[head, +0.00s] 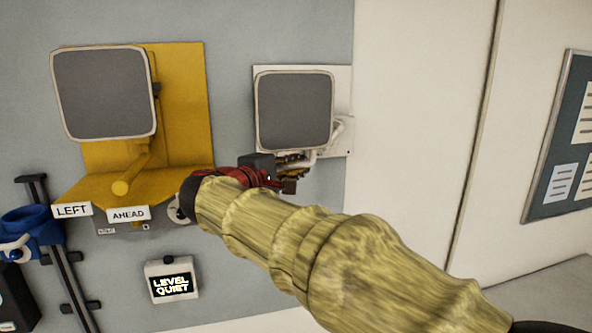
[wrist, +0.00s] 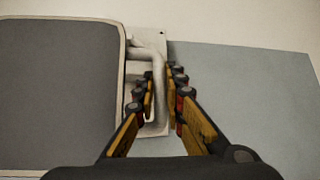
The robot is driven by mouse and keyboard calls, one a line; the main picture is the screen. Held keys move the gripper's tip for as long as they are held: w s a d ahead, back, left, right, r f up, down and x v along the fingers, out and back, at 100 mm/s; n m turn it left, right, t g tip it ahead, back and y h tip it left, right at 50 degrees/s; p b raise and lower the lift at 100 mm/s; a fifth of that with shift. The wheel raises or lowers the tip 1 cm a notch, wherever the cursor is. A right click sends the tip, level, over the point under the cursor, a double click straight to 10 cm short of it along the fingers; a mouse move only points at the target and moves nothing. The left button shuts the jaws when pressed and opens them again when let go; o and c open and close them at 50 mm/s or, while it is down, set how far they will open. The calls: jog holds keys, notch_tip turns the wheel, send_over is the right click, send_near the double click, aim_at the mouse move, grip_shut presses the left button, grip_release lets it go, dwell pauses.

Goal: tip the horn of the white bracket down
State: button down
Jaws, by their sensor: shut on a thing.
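The white bracket (head: 343,140) is fixed to the grey wall in the middle of the head view. Its horn has a square grey face (head: 294,110) with a pale rim, turned towards the head camera. In the wrist view the horn's face (wrist: 60,90) fills the left side, with the white bracket plate (wrist: 150,45) behind a bent white bar (wrist: 160,108). My gripper (head: 298,165) is just below the horn. In the wrist view my gripper (wrist: 163,80) has a finger on each side of the white bar and is shut on it. The exact contact is partly hidden by the fingers.
A yellow bracket (head: 185,90) with another square horn (head: 103,93) stands to the left, above a yellow shelf labelled LEFT and AHEAD. A small display (head: 171,284) reads LEVEL QUIET. A blue item (head: 32,230) hangs at far left. A notice board (head: 565,140) is at right.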

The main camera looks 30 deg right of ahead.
jog(key=w+d+f+m+h+b, duration=0.1)
jog(key=w+f+b, duration=0.3)
jog(key=b, duration=0.7)
jog(key=w+d+f+m+t+h+b, duration=0.1)
jog(key=w+f+m+h+b, duration=0.2)
jog(key=b, duration=0.9)
jog(key=w+f+m, duration=0.1)
jog(key=w, duration=0.2)
jog(key=shift+d+f+h, duration=0.3)
jog(key=shift+d, duration=0.1)
jog(key=c, duration=2.1)
grip_release()
jog(key=shift+w, duration=0.2)
jog(key=shift+c, duration=0.2)
jog(key=shift+r, duration=0.1)
jog(key=shift+s, duration=0.1)
jog(key=v, duration=1.2)
jog(key=shift+d, duration=0.1)
